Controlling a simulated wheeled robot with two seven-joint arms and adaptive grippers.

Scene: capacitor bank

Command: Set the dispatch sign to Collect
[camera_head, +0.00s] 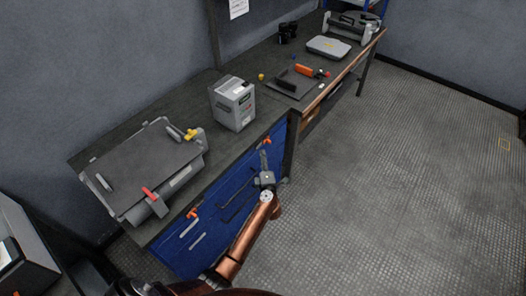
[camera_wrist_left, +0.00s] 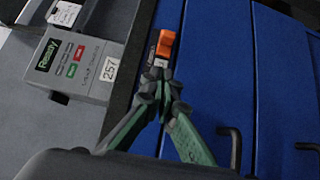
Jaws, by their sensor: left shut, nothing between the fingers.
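No thing in view can be read for certain as the dispatch sign, and no word Collect is legible. A small orange piece (camera_head: 266,142) sits at the upper right of the blue front panel; it also shows in the left wrist view (camera_wrist_left: 166,43). My left gripper (camera_head: 264,152) is shut and empty, its fingertips (camera_wrist_left: 163,72) just short of the orange piece in the wrist view. I cannot tell whether they touch. A grey box (camera_head: 233,103) stands on the bench; its face (camera_wrist_left: 75,65) reads Ready, with red and green marks. My right gripper is not in view.
The blue panel (camera_head: 218,226) carries dark handles and another orange piece (camera_head: 193,213). A grey case (camera_head: 150,168) with red and yellow latches lies at the bench's left. A dark tray (camera_head: 292,83) and a pale device (camera_head: 329,47) stand farther back. The floor at right is clear.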

